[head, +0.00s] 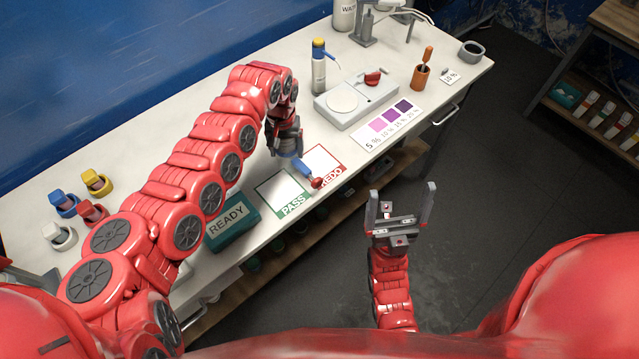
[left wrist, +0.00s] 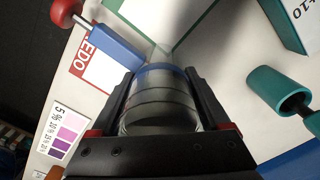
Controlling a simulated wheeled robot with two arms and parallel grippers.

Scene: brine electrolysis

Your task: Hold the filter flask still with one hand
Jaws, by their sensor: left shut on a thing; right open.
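The filter flask (left wrist: 162,105) appears as a clear glass cylinder with a blue band in the left wrist view. My left gripper (head: 287,148) is shut on it, with one finger on each side of the glass. In the head view the gripper and arm largely hide the flask. A blue part (left wrist: 112,45) with a metal stem and red knob (left wrist: 66,12) sticks out beside the flask; the knob also shows in the head view (head: 317,183). My right gripper (head: 402,192) is open and empty, over the floor in front of the bench.
The white bench (head: 200,285) carries a PASS mat (head: 280,192), a REDO mat (head: 322,158) and a teal READY box (head: 228,226). A grey apparatus (head: 357,100) and colour chart (head: 388,125) stand farther back. A teal cylinder (left wrist: 276,92) is near the flask.

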